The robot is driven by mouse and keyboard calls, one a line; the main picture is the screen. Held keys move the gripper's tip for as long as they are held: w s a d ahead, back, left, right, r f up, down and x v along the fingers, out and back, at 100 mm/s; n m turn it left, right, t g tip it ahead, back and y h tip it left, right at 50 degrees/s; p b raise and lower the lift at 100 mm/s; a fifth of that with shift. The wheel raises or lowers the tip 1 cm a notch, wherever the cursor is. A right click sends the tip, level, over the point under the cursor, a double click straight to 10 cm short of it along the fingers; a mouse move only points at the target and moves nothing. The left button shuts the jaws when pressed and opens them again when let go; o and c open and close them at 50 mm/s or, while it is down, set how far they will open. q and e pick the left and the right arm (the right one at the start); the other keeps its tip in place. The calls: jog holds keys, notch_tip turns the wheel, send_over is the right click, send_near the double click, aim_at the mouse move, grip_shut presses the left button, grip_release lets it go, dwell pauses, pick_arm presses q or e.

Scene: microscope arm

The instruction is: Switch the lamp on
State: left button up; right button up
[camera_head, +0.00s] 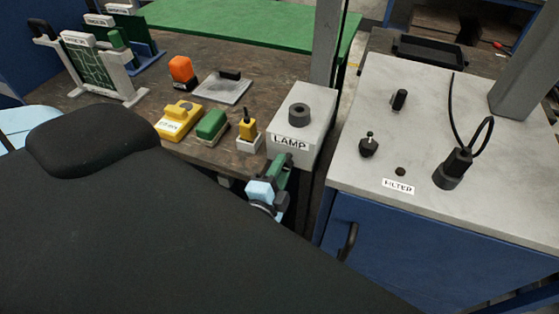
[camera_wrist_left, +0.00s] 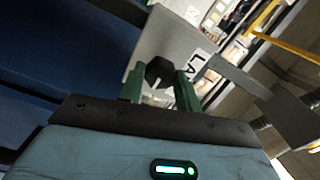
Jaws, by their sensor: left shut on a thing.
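The lamp box (camera_head: 313,125) is a light grey box labelled LAMP at the right end of the brown bench. A dark round cylinder (camera_head: 299,113) stands on its top; no glow shows there. My left gripper (camera_head: 284,165), with green fingers, is at the box's front, below the label. In the left wrist view, a dark knob (camera_wrist_left: 160,71) sits between the two green fingers, in front of the grey box face (camera_wrist_left: 180,40). The gripper is shut on this knob. In the head view the gripper hides the knob. My right gripper is not in view.
A yellow bottle (camera_head: 248,126) in a white holder, a green block (camera_head: 212,125) and a yellow block (camera_head: 179,120) stand left of the box. A grey cabinet top (camera_head: 420,110) with a FILTER label and a black cable plug (camera_head: 453,168) lies to the right.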

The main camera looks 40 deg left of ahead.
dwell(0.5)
pick_arm(q)
jog(key=o, duration=1)
jog(key=shift+c, duration=0.2)
